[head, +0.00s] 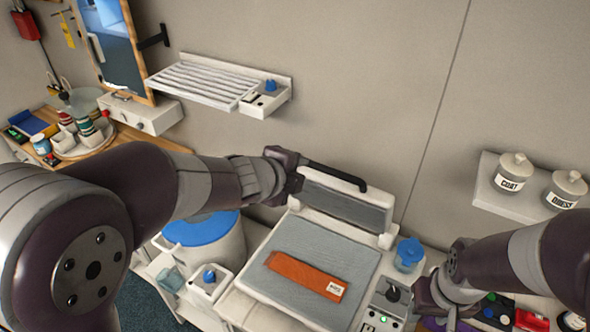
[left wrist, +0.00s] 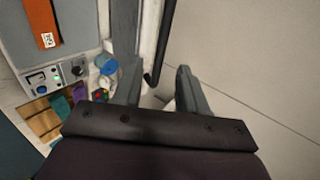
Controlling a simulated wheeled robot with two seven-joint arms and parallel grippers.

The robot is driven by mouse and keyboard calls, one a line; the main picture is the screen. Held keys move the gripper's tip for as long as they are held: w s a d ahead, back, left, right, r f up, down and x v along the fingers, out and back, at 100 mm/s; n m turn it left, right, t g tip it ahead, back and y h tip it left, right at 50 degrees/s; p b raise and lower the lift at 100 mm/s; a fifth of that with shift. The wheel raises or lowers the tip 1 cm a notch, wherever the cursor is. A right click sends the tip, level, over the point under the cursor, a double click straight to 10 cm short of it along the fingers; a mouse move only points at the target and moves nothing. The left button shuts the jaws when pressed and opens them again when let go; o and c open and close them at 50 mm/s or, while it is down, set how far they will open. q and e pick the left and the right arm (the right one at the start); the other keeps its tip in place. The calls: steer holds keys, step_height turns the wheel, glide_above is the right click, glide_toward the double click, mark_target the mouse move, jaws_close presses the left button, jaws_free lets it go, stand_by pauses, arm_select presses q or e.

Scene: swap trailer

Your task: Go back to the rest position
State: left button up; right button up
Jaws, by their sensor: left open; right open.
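My left gripper (head: 292,176) is at the left end of the black handle (head: 335,174) on the raised lid (head: 345,205) of a press. In the left wrist view my left gripper (left wrist: 160,85) is open, and the handle (left wrist: 152,78) shows between and beyond its fingers; I cannot tell whether they touch. My right gripper (head: 446,308) is open at the lower right, over the table beside the press, its fingers partly hidden by its own wrist. An orange cloth (head: 300,277) with a white tag lies flat on the press's grey pad (head: 330,250).
A control box (head: 385,305) and a blue-lidded jar (head: 408,255) stand right of the press. A blue-topped bin (head: 205,230) is to its left. A slatted shelf (head: 205,82) and a shelf with labelled jars (head: 512,172) are on the wall. Small coloured items lie near my right gripper.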

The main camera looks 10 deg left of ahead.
arm_select(q)
steer(key=s+a+f+n+g+y+b, duration=0.1)
steer(key=s+a+f+n+g+b, duration=0.2)
steer(key=s+f+n, duration=0.3)
steer(key=s+a+f+n+g+y+b, duration=0.1)
steer(key=s+a+f+n+g+b, duration=0.2)
steer(key=s+f+n+b, duration=0.2)
steer(key=s+a+f+n+g+y+b, duration=0.1)
steer(key=s+a+f+n+g+b, duration=0.2)
steer(key=f+n, duration=0.7)
steer(key=s+f+b, duration=0.2)
steer(key=s+f, duration=0.2)
steer(key=f, duration=0.1)
steer(key=shift+f+n+y, duration=0.3)
steer(key=shift+n+y, duration=0.1)
steer(key=shift+s+a, duration=0.1)
